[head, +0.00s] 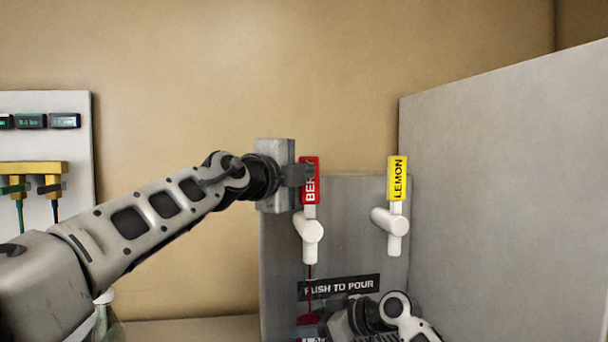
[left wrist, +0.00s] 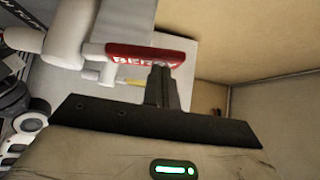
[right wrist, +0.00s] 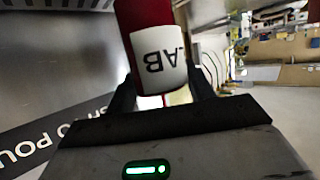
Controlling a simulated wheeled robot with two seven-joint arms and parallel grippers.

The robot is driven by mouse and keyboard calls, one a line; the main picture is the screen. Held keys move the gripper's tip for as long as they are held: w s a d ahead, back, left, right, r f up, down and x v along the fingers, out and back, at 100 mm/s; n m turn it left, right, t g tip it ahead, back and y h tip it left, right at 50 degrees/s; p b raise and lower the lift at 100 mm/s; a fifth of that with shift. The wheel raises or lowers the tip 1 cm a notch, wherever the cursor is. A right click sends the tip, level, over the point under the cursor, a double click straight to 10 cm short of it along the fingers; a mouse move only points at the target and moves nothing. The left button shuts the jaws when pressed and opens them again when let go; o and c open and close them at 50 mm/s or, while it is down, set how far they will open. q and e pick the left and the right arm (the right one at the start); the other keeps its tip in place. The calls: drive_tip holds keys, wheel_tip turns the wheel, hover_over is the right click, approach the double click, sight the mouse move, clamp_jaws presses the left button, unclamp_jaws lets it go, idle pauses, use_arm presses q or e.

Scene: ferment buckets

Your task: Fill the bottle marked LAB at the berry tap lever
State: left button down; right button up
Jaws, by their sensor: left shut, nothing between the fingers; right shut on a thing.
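The berry tap lever (head: 310,165) is red and lettered BERRY, and it also shows in the left wrist view (left wrist: 150,56). My left gripper (head: 303,174) is shut and empty, its fingertips at the lever and partly covering its lettering. A thin dark red stream (head: 309,283) runs down from the berry tap's white spout (head: 308,240). The bottle marked LAB (right wrist: 150,25) has a white label and shows red. In the head view its upper part (head: 308,321) is under the stream, low in the picture. My right gripper (right wrist: 162,95) is shut on it. Its exact fill level is unclear.
A yellow LEMON lever (head: 397,178) stands on a second white tap to the right. A PUSH TO POUR sign (head: 338,288) is below the taps. A grey wall panel (head: 500,180) bounds the right side. A white board (head: 45,135) with small displays hangs at left.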

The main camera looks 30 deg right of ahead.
use_arm(q)
drive_tip(key=s+d+r+v, duration=0.1)
drive_tip(key=s+v, duration=0.1)
drive_tip(key=v, duration=1)
drive_tip(key=shift+s+a, duration=0.15)
drive_tip(key=shift+s, duration=0.3)
drive_tip(key=shift+r, duration=0.1)
idle(1.1)
drive_tip(key=shift+s+a+f, duration=0.15)
drive_tip(key=shift+s+f, duration=0.4)
drive_tip(key=shift+f, duration=0.1)
